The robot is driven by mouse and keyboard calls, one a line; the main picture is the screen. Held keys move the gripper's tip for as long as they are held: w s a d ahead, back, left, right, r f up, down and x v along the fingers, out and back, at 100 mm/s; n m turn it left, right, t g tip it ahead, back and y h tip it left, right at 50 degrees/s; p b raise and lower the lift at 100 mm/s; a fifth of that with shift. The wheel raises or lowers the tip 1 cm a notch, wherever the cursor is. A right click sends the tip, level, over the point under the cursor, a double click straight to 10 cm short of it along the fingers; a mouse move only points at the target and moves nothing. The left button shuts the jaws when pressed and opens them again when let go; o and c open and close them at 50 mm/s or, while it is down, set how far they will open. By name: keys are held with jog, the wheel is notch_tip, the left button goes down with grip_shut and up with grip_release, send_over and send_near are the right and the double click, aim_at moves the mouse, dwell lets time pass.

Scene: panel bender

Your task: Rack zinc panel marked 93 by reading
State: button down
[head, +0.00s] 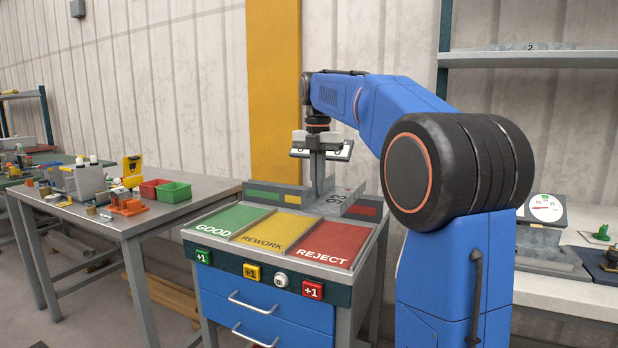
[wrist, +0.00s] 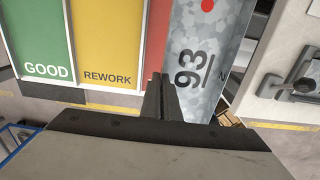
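The zinc panel marked 93 (head: 342,203) is a grey spangled bent piece at the back of the sorting cart, by the red REJECT area. In the wrist view the panel (wrist: 208,60) shows a large 93, a red dot and a partly cut-off letter, and it covers much of the red area. My gripper (head: 318,185) points down at the panel's left side. In the wrist view its fingers (wrist: 160,88) are close together at the panel's left edge and look shut on its upright flange. Whether the panel touches the cart is unclear.
The cart top has green GOOD (head: 228,219), yellow REWORK (head: 272,231) and red REJECT (head: 325,246) areas. A dial gauge (head: 544,209) stands on the right bench. A shelf marked 2 (head: 530,58) is above it. A cluttered table (head: 150,222) with red and green bins is left.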

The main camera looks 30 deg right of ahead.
jog(key=shift+w+f, duration=0.15)
jog(key=shift+f, duration=1.5)
jog(key=shift+w+f, duration=0.15)
jog(key=shift+f, duration=1.5)
jog(key=shift+w+f, duration=0.15)
jog(key=shift+f, duration=1.5)
jog(key=shift+f, duration=1.4)
jog(key=c, duration=1.9)
grip_release()
jog(key=shift+c, duration=0.2)
jog(key=shift+r, duration=0.1)
notch_tip(320, 180, up, 17)
jog(key=shift+r, duration=0.15)
